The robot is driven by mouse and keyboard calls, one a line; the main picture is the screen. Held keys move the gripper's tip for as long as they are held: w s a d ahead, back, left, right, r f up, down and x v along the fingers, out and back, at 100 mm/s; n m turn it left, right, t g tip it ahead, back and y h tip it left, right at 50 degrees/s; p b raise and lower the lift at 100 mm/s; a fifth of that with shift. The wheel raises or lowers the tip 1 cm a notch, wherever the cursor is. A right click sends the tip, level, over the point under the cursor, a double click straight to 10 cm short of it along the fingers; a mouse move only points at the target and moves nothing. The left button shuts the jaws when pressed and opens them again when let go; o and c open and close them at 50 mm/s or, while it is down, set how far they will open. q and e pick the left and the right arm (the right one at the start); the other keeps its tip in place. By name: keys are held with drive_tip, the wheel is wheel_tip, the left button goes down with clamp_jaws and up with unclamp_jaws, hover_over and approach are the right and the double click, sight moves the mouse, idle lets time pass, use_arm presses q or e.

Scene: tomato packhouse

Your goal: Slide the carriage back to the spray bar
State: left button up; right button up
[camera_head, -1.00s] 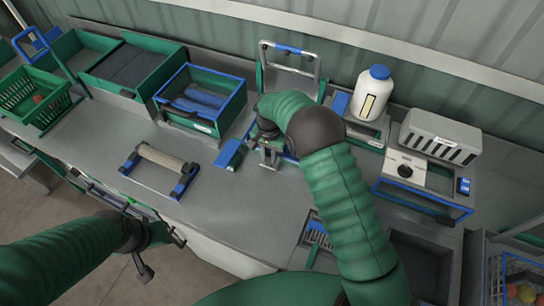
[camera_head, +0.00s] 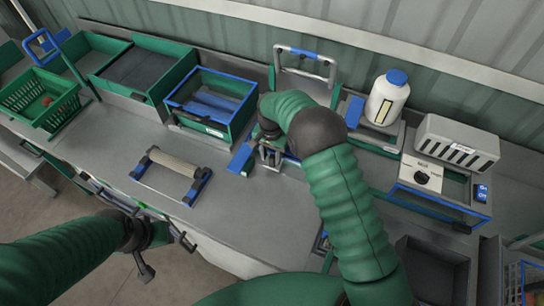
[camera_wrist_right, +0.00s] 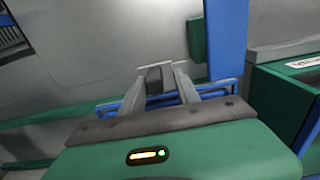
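My right gripper (camera_head: 270,158) is low over the bench middle, just right of a blue and green upright piece (camera_head: 241,158). In the right wrist view, its two pale fingers (camera_wrist_right: 164,76) point away with a dark grey block between them. A blue rail-like frame (camera_wrist_right: 112,105) lies just behind the fingers. I cannot tell whether the fingers clamp the block, or whether this is the carriage, since my right forearm hides much of it. A grey arch with a blue top (camera_head: 303,53), possibly the spray bar, stands behind. My left gripper (camera_head: 166,256) is empty at the front edge, fingers apart.
A roller in a blue-ended frame (camera_head: 175,162) lies left of the right gripper. A green and blue crate (camera_head: 205,126) stands behind it. A white bottle (camera_head: 386,100) and a grey slotted unit (camera_head: 456,140) stand to the right.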

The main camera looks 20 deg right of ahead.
drive_tip(key=shift+a+f, duration=0.1)
drive_tip(key=shift+a, duration=0.05)
drive_tip(key=shift+r, duration=0.2)
wheel_tip(320, 180, up, 16)
drive_tip(key=b, duration=0.2)
drive_tip(key=shift+r, duration=0.2)
drive_tip(key=s+d+f+n+t, duration=0.1)
drive_tip(key=s+d+f+n, duration=0.1)
drive_tip(key=s, duration=1)
drive_tip(key=s+d+f+n+t, duration=0.1)
drive_tip(key=s+f+n, duration=0.4)
drive_tip(key=s, duration=0.7)
drive_tip(key=shift+d+n+t, duration=0.3)
drive_tip(key=shift+d+n, duration=0.2)
drive_tip(key=shift+d, duration=0.15)
drive_tip(key=shift+f, duration=0.1)
